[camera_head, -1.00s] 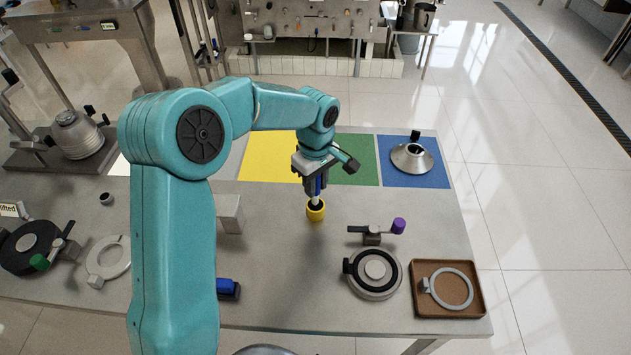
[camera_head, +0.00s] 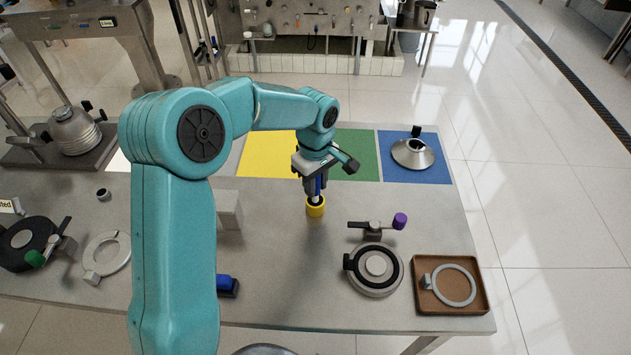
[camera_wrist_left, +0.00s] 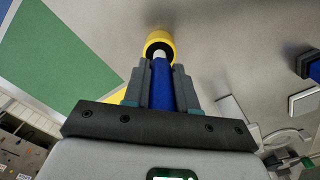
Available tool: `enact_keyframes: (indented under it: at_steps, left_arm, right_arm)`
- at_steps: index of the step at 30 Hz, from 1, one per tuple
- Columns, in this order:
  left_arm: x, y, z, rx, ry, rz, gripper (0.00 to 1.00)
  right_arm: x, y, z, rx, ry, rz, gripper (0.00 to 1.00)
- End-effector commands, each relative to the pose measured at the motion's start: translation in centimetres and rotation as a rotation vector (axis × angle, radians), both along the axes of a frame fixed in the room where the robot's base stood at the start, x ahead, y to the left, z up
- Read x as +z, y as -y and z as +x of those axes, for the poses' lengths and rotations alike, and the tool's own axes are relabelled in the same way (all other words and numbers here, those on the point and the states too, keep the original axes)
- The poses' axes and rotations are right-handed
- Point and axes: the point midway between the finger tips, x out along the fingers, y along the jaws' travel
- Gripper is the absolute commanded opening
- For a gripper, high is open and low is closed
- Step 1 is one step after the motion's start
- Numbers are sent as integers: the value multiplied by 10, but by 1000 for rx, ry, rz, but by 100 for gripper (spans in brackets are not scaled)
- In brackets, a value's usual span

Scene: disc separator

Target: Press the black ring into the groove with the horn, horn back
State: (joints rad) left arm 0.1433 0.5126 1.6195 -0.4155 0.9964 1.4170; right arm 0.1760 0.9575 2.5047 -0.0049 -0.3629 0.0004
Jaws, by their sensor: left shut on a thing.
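My left gripper (camera_head: 314,188) is shut on the blue handle of the horn (camera_wrist_left: 161,84) and holds it upright, tip down. The horn's pale shaft (camera_wrist_left: 160,56) reaches into the yellow cup (camera_head: 315,207) on the table; how deep the tip is inside is hidden. The black ring (camera_head: 359,252) lies on the round grey disc (camera_head: 375,291), around its pale centre; whether it is fully seated in the groove I cannot tell. A dark block sits at the ring's left edge. My right gripper is not in view.
A purple-knobbed clamp (camera_head: 399,221) stands behind the disc. A brown tray (camera_head: 424,303) with a grey ring is on its right. A metal cone (camera_head: 412,154) stands on the blue mat. A pale block (camera_head: 229,210) is left of the cup. The table between cup and disc is clear.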

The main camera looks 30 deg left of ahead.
Motion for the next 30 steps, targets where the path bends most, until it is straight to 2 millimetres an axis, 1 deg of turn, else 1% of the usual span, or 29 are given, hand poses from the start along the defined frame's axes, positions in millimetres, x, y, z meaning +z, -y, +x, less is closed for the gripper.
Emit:
enact_keyframes:
  at_steps: [2,3,5,6,14,17,20,30]
  left_arm:
    - [-7,0,-1,0,-4,0,0]
    - [-5,0,-1,0,-4,0,33]
    - [-4,0,-1,0,-4,0,52]
    - [-4,0,-1,0,-3,0,56]
    - [-4,0,-1,0,-2,-1,56]
    - [2,0,0,0,0,0,56]
    - [19,0,0,0,2,1,56]
    - [108,1,-1,0,5,-1,56]
  right_arm:
    - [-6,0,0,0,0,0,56]
    - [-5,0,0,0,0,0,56]
    - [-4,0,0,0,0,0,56]
    - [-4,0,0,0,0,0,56]
    - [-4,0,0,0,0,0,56]
    - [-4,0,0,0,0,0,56]
    - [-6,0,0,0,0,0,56]
    - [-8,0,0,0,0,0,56]
